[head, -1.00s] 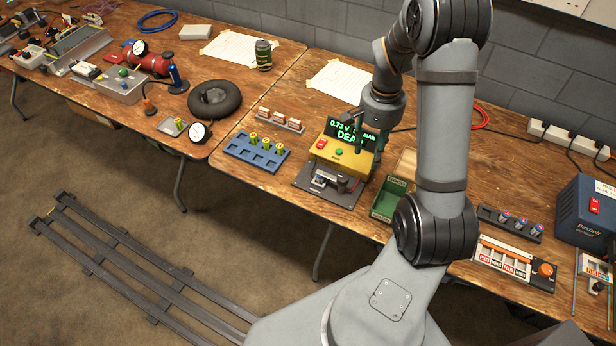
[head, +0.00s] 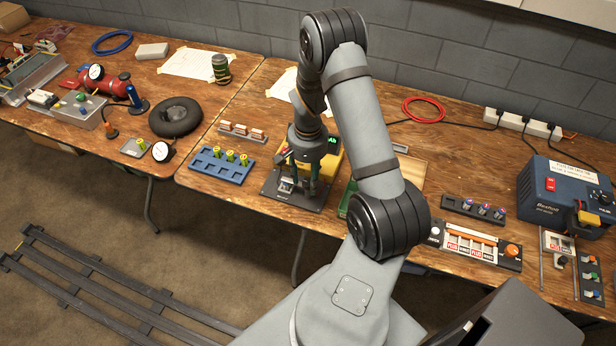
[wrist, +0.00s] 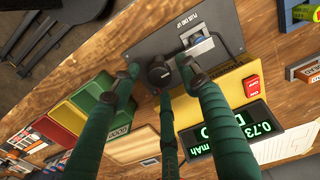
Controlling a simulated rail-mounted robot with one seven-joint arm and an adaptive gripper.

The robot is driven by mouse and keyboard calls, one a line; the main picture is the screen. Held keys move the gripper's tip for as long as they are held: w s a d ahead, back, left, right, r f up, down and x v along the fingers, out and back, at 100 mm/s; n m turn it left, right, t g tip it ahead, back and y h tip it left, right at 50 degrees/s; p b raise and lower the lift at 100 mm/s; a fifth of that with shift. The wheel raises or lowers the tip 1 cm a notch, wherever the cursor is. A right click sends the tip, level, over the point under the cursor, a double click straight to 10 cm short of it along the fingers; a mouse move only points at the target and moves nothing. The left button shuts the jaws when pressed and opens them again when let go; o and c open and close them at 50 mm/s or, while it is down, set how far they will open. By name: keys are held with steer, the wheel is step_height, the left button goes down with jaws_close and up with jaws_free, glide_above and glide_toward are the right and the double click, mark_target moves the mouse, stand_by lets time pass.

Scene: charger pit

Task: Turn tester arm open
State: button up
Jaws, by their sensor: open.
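The tester is a yellow box with a green-lit display (wrist: 228,128) and a red button (wrist: 252,82), on a dark grey base plate (wrist: 177,28) marked "PLUS END UP". A metal bracket (wrist: 208,52) on the plate surrounds a blue piece (wrist: 199,40). A round black knob or post (wrist: 158,73) stands beside it; I cannot tell which part is the tester arm. My gripper (wrist: 158,84) is open, its green fingers spread around the black knob, contact unclear. In the head view my gripper (head: 303,181) is low over the base plate (head: 283,198) and hides much of the tester.
A blue tray (head: 219,169) with yellow-green cells stands left of the tester. A green bin (wrist: 90,99), with red and yellow bins (wrist: 66,116) beyond it, stands on the tester's other side. A red cable coil (head: 424,108) and power strip (head: 522,123) lie behind.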

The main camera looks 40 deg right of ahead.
steer(key=shift+f, duration=0.1)
steer(key=shift+c, duration=1.1)
steer(key=shift+w, duration=0.1)
jaws_close()
